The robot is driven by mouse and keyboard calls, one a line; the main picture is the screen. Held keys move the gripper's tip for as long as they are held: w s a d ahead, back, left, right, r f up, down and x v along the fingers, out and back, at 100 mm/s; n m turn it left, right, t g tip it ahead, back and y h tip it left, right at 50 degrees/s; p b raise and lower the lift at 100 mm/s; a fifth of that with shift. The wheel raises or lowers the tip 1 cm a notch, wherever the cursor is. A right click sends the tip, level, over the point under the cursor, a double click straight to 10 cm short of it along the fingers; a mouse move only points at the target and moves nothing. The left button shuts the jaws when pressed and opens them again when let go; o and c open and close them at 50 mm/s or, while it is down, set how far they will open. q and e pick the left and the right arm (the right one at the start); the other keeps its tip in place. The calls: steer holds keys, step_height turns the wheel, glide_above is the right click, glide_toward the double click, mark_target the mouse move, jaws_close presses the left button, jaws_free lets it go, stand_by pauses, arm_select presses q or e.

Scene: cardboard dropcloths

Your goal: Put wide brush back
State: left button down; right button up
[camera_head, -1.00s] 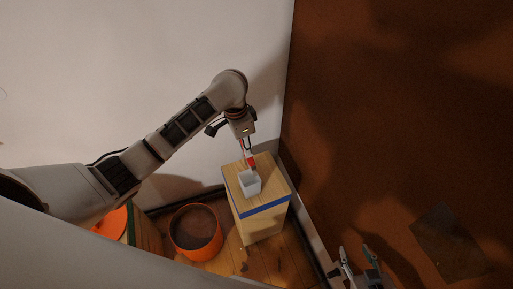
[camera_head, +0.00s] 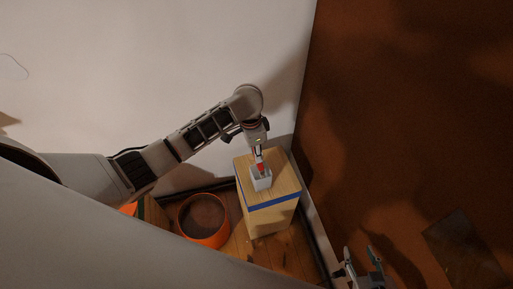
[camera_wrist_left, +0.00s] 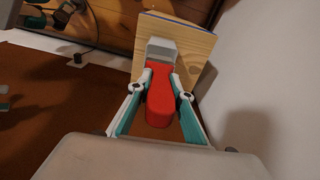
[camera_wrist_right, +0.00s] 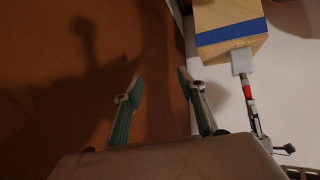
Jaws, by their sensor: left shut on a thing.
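The wide brush has a red handle (camera_wrist_left: 160,95), held between the fingers of my left gripper (camera_wrist_left: 161,78).
An orange pot (camera_head: 203,222) stands on the wooden floor left of the block. A white wall (camera_head: 150,70) rises behind. A large brown surface (camera_head: 400,130) fills the right side and looks clear, apart from a darker square patch (camera_head: 465,245).

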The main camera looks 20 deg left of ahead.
arm_select(q)
step_height(320, 180, down, 4)
steer(key=shift+r+b, duration=0.1)
steer(key=shift+b, duration=0.4)
steer(key=shift+f, duration=0.9)
steer(key=shift+f+b, duration=0.15)
steer(key=shift+b, duration=0.15)
arm_select(e)
steer(key=shift+w+a+r+y, duration=0.15)
steer(key=shift+w+a+r, duration=0.15)
steer(key=shift+a, duration=0.15)
steer(key=shift+w+a+r+y, duration=0.15)
steer(key=shift+w+a, duration=0.1)
steer(key=shift+a, duration=0.2)
steer(key=shift+d, duration=0.1)
arm_select(q)
steer(key=c, duration=1.8)
jaws_free()
steer(key=shift+o, duration=0.4)
arm_select(e)
steer(key=shift+f, duration=0.1)
